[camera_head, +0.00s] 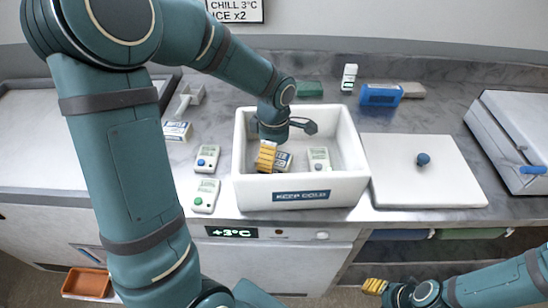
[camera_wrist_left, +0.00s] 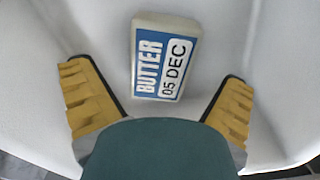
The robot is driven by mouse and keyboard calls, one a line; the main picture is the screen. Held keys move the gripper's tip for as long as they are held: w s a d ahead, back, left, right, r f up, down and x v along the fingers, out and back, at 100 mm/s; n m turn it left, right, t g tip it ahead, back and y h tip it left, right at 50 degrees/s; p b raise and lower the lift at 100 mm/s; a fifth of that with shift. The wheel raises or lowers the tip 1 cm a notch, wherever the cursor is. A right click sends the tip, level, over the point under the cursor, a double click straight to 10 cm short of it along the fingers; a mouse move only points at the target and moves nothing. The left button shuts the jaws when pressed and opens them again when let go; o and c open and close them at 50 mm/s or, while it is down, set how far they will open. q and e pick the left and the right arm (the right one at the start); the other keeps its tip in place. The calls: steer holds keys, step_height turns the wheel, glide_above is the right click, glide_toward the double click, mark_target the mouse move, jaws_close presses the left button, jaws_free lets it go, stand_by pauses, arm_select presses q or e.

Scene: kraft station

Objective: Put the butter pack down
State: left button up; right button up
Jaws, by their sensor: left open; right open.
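The butter pack (camera_wrist_left: 163,62), white with a blue label reading "BUTTER 05 DEC", lies on the floor of the white "KEEP COLD" bin. In the head view the butter pack (camera_head: 284,161) shows just right of my left fingers. My left gripper (camera_head: 266,156) reaches down into the bin. In the left wrist view its yellow fingers (camera_wrist_left: 160,100) are spread wide, with the pack between and beyond them, touching neither. My right gripper (camera_head: 374,286) is empty, low at the bottom right, away from the counter top.
The bin (camera_head: 352,170) also holds a white pack with a grey dot (camera_head: 318,158). Two similar packs (camera_head: 207,158) (camera_head: 205,195) and a blue-labelled pack (camera_head: 177,131) lie left of it. A white lid (camera_head: 440,180) with a blue knob lies right. A blue box (camera_head: 380,95) stands behind.

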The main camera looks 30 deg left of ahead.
arm_select(q)
step_height(320, 180, up, 9)
steer(key=p, duration=0.1)
steer(key=shift+p, duration=0.3)
steer(key=shift+s, duration=0.1)
stand_by(0.3)
